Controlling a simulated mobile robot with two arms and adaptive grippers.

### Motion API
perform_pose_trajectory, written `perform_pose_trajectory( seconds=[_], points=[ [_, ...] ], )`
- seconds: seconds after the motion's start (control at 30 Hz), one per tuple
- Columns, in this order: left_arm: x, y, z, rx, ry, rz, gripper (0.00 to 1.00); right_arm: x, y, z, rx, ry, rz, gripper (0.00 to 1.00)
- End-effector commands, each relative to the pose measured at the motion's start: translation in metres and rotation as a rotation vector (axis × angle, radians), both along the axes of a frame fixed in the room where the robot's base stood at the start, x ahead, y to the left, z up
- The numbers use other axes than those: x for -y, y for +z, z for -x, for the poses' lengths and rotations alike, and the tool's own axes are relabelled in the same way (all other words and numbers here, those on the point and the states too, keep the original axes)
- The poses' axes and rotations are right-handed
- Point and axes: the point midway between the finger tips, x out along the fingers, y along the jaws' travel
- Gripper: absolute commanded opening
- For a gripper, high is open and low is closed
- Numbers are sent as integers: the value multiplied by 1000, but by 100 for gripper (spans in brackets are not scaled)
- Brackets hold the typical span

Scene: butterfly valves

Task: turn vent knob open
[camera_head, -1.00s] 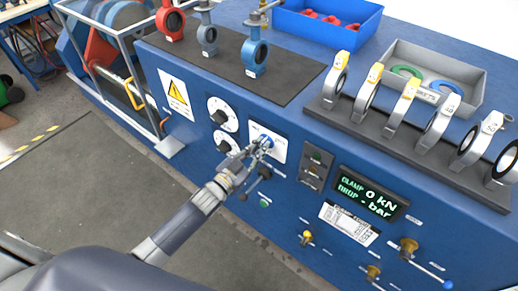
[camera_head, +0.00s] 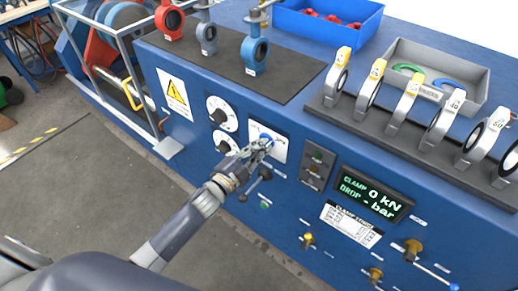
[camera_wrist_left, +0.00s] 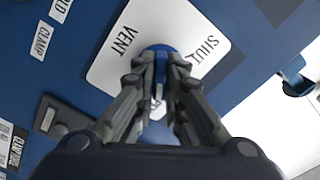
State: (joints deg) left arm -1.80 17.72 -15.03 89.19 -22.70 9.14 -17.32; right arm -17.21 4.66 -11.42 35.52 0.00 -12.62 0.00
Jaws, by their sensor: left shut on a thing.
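The vent knob is blue and sits on a white plate marked VENT and SHUT. In the left wrist view the knob (camera_wrist_left: 158,50) shows between and above my fingers, and the plate (camera_wrist_left: 108,68) lies behind them. In the head view the plate (camera_head: 277,146) is on the front of the blue bench. My left gripper (camera_head: 262,146) is at the knob, and it also shows in the left wrist view (camera_wrist_left: 160,72). Its fingers are closed on the knob and hide part of it. My right gripper is not in view.
Two white dials (camera_head: 222,114) are left of the plate. A switch panel (camera_head: 316,164) and the green-lettered display (camera_head: 373,195) are to the right. A black lever with a green button (camera_head: 264,203) is just below my gripper. Valves and a blue bin (camera_head: 330,22) stand on top.

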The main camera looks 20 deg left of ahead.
Motion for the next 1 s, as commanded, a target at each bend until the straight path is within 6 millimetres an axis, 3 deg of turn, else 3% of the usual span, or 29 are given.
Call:
perform_pose_trajectory(
  seconds=[0.7,0.73,0.8,1.0],
  points=[
    [0,-1,0,26,0,-78,0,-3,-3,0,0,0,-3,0],
    [0,-1,0,26,0,-78,13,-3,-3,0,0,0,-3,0],
    [0,-1,0,26,0,-78,29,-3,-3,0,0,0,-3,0],
    [0,-1,0,26,0,-76,31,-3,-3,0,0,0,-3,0]
  ],
)
